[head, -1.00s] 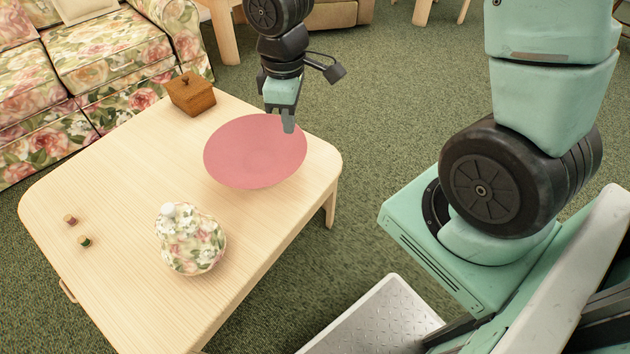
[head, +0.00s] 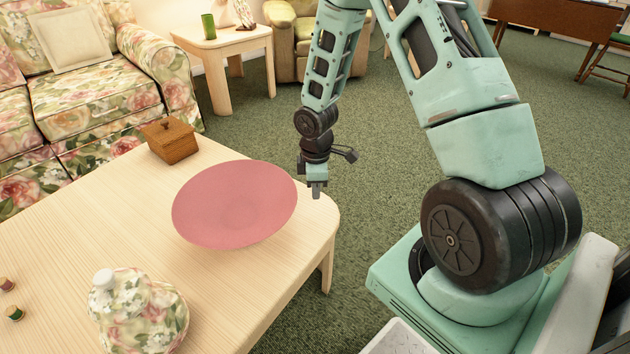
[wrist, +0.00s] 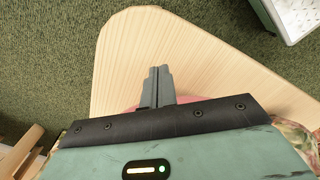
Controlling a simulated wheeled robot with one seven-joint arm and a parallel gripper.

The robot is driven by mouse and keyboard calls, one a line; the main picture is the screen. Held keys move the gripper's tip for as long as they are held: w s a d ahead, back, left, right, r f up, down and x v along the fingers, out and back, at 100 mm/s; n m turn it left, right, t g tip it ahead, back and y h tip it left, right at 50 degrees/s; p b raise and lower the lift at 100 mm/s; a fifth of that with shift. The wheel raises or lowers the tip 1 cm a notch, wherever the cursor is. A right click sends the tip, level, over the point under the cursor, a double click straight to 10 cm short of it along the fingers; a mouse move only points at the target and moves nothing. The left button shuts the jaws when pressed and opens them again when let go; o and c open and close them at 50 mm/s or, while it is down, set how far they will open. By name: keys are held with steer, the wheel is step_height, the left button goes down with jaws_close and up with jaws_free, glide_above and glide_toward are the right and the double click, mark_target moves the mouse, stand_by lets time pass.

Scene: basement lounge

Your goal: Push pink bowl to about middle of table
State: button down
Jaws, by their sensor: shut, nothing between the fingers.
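The pink bowl (head: 235,204) is wide and shallow and sits on the light wood table (head: 230,285), toward its far right corner. My gripper (head: 316,190) is shut and empty, pointing down just right of the bowl's rim, near the table's right corner. In the head view a small gap shows between the fingers and the rim. In the wrist view my gripper (wrist: 160,72) has its fingertips together over the table corner (wrist: 205,55). Only a pink sliver of the bowl (wrist: 190,99) shows there, mostly hidden behind my gripper body.
A wooden box (head: 170,142) stands behind the bowl at the table's far edge. A floral lidded jar (head: 138,315) stands at the front, with two small spools (head: 14,313) to its left. Bare tabletop lies left of the bowl. A floral sofa (head: 100,95) is beyond.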

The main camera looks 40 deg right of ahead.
steer(key=shift+w+a+f+b, duration=0.3)
steer(key=shift+w+a+f, duration=0.15)
steer(key=shift+w+a, duration=0.3)
steer(key=shift+w+a+f+b, duration=0.3)
steer(key=shift+w+a+f, duration=0.2)
steer(key=shift+a, duration=0.35)
steer(key=shift+r, duration=0.1)
